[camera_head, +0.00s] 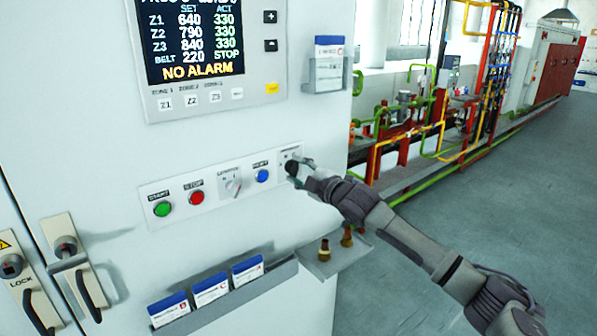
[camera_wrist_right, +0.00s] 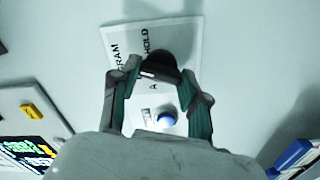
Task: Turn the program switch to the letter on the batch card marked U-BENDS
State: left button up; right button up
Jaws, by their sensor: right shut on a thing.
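The program switch (camera_head: 291,168) is a dark knob at the right end of the button strip, mostly hidden by my right gripper (camera_head: 302,169). In the right wrist view the black knob (camera_wrist_right: 160,66) sits between the fingertips of my right gripper (camera_wrist_right: 154,82), which is shut on it. Its plate (camera_wrist_right: 118,40) shows parts of the words PROGRAM and HOLD, and a letter A; the knob's exact pointing is unclear. Three blue-and-white cards (camera_head: 168,309) (camera_head: 210,290) (camera_head: 247,271) stand in the lower tray; their print is too small to read. My left gripper is not in view.
The strip also has a green button (camera_head: 162,209), a red button (camera_head: 196,197), a selector (camera_head: 233,186) and a blue button (camera_head: 262,176). The display (camera_head: 193,40) reads NO ALARM. Another card holder (camera_head: 326,75) is at upper right. Brass fittings (camera_head: 324,250) sit on a small shelf.

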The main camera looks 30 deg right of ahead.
jog(key=o, duration=1.1)
jog(key=shift+o, duration=0.2)
jog(key=shift+s+f, duration=0.15)
jog(key=shift+s, duration=0.5)
jog(key=s, duration=1)
jog(key=shift+s+d, duration=0.35)
jog(key=shift+d, duration=0.1)
jog(key=shift+d, duration=0.1)
